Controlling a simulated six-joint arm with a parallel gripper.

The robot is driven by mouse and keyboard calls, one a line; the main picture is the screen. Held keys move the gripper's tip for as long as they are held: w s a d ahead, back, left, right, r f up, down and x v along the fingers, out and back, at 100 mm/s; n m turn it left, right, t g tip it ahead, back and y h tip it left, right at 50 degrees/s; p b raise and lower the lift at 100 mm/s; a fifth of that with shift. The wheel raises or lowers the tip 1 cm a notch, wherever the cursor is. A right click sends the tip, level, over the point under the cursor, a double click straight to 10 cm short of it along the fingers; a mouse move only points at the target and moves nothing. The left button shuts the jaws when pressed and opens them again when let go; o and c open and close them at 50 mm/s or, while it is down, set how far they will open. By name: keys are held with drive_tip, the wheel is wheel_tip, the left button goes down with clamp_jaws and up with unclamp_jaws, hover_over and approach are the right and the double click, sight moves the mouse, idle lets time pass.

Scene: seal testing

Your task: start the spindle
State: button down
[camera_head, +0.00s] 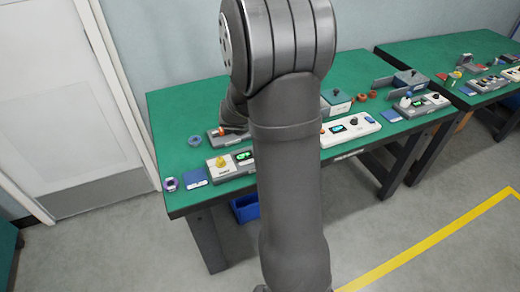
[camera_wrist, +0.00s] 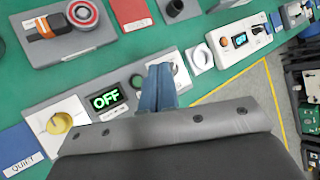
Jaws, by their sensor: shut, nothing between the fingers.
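A grey-white control panel lies on the green table. In the wrist view it has a yellow knob (camera_wrist: 60,122) on a white dial, a display reading OFF (camera_wrist: 106,98) in green, and a small dark round control (camera_wrist: 136,81). My gripper (camera_wrist: 158,76) shows as blue fingers, shut and empty, over the panel's right part. The fingers partly cover a pale round part there; whether they touch it I cannot tell. In the head view the same panel shows its yellow knob (camera_head: 220,162) and green display (camera_head: 244,156); my arm hides its right end and my gripper.
A grey plate with an orange-and-black part (camera_wrist: 45,28) and a red-and-white disc (camera_wrist: 82,13) lies behind the panel. A QUIET card (camera_wrist: 22,150) lies left.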

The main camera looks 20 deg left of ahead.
drive_tip(key=shift+f, duration=4.45)
drive_tip(key=shift+f, duration=0.1)
drive_tip(key=shift+f, duration=0.3)
drive_tip(key=shift+f, duration=0.35)
drive_tip(key=shift+r, duration=0.8)
drive_tip(key=shift+r, duration=2.5)
